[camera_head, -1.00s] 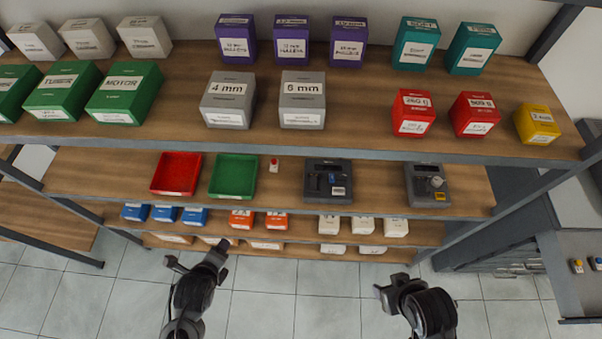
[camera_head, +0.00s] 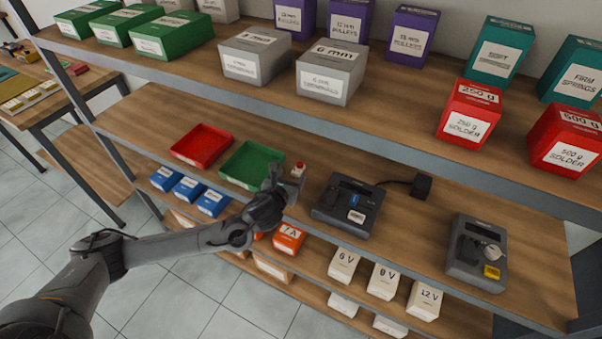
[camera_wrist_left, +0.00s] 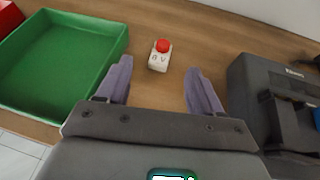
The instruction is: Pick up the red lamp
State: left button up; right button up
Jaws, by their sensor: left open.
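The red lamp (camera_head: 299,169) is a small white block with a round red top. It stands on the middle wooden shelf, between the green tray and a dark grey device. In the left wrist view the lamp (camera_wrist_left: 160,55) is upright, ahead of the fingertips and roughly centred between them. My left gripper (camera_head: 280,180) is at the shelf's front edge, close to the lamp. In the left wrist view my left gripper (camera_wrist_left: 160,75) has its two fingers spread apart with nothing between them. My right gripper does not show now.
The green tray (camera_head: 253,165) lies left of the lamp, with a red tray (camera_head: 202,145) beyond it. A dark grey device (camera_head: 345,200) stands to the right; another (camera_head: 476,260) is farther right. The upper shelf with grey boxes (camera_head: 330,75) overhangs behind. Bare wood surrounds the lamp.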

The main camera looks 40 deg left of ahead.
aim_at(299, 166)
pick_arm(q)
jog(key=shift+d+b+x, duration=0.2)
jog(key=shift+b+x, duration=0.15)
jog(key=shift+x, duration=3.9)
jog(key=shift+w+r, duration=0.1)
jog(key=shift+c, duration=0.3)
jog(key=c, duration=1.1)
